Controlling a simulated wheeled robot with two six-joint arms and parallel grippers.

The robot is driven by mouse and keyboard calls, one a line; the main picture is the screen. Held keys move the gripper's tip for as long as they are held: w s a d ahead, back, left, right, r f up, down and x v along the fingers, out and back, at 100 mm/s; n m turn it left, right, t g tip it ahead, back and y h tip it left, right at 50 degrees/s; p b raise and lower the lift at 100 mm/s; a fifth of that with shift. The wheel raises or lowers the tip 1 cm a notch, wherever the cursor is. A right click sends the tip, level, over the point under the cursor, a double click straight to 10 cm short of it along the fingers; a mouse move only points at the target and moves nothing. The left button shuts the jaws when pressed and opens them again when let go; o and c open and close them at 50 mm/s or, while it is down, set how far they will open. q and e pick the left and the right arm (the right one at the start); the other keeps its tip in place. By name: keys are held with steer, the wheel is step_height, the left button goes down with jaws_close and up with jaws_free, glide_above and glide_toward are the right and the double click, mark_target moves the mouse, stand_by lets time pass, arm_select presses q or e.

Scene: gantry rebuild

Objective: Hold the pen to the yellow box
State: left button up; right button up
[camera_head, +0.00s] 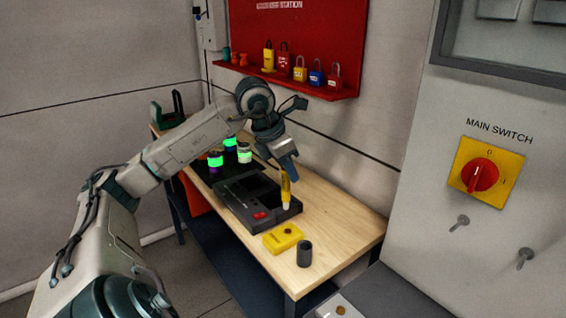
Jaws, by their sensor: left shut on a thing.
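The pen (286,190) is yellow with a pale lower tip. My left gripper (285,166) is shut on its upper end and holds it upright, tip down, above the workbench. The yellow box (283,238) lies flat on the bench, below and nearer than the pen, with a small dark round spot on top. The pen appears apart from the box, in front of or over the dark case's right end. My right gripper is not in view.
A dark case (250,205) with a red patch lies on the wooden workbench (340,225). A dark cup (304,253) stands beside the yellow box. Several jars with green bands (216,160) stand behind. A red padlock board (310,40) hangs above; a main switch panel (486,172) is at right.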

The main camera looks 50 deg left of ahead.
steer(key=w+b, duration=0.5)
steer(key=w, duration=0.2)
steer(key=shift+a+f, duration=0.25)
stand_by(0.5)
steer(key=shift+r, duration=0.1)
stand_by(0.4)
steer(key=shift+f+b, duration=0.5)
steer(key=shift+b, duration=0.15)
stand_by(1.1)
